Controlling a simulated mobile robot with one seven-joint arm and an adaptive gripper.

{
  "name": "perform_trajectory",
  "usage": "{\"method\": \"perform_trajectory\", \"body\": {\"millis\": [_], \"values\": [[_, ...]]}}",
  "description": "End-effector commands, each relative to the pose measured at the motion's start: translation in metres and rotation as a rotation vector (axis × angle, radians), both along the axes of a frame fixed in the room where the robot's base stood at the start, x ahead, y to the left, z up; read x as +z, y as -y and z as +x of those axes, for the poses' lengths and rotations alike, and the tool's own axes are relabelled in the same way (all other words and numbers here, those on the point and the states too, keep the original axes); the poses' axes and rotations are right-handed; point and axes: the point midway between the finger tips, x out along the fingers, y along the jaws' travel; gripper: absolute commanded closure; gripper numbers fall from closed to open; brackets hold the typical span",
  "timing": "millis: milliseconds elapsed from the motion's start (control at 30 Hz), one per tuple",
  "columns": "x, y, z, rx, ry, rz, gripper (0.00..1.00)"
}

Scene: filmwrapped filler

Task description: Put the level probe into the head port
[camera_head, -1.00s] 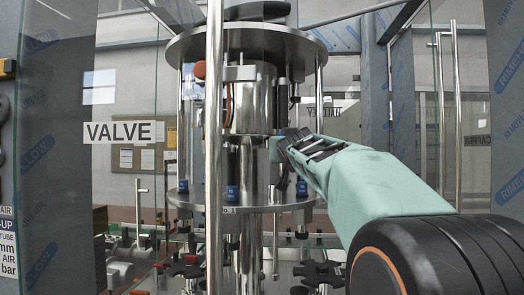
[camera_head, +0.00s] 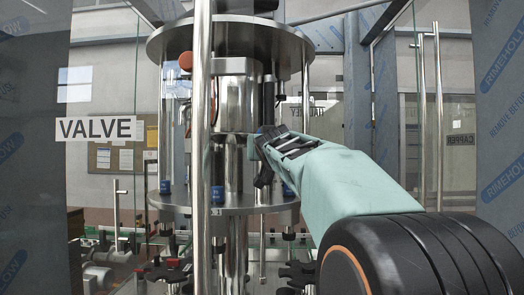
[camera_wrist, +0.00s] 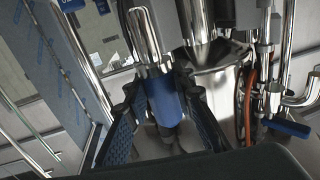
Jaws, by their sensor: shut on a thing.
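My gripper (camera_head: 266,148) is beside the filler's steel tank, between the upper and lower round plates. In the wrist view its dark, blue-padded fingers (camera_wrist: 157,118) are shut on the level probe, a part with a blue body (camera_wrist: 163,97) and bright metal above it. In the head view the probe (camera_head: 268,98) shows as a dark upright shape above the fingers, just right of the tank. The probe's lower end is mostly hidden by my gripper. I cannot make out the head port in either view.
The steel tank (camera_head: 240,95) stands close to the left of the probe. The upper round plate (camera_head: 225,38) overhangs it; the lower plate (camera_head: 240,206) carries blue-collared fittings. A bright vertical post (camera_head: 203,130) stands in front. An orange hose (camera_wrist: 249,95) runs nearby in the wrist view.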

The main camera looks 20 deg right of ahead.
Motion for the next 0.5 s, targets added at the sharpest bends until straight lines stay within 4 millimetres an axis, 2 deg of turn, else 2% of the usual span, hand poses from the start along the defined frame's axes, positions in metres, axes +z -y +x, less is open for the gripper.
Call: {"method": "perform_trajectory", "body": {"millis": [500], "values": [[-0.028, -0.001, -0.001, 0.000, 0.002, 0.000, 1.00]]}}
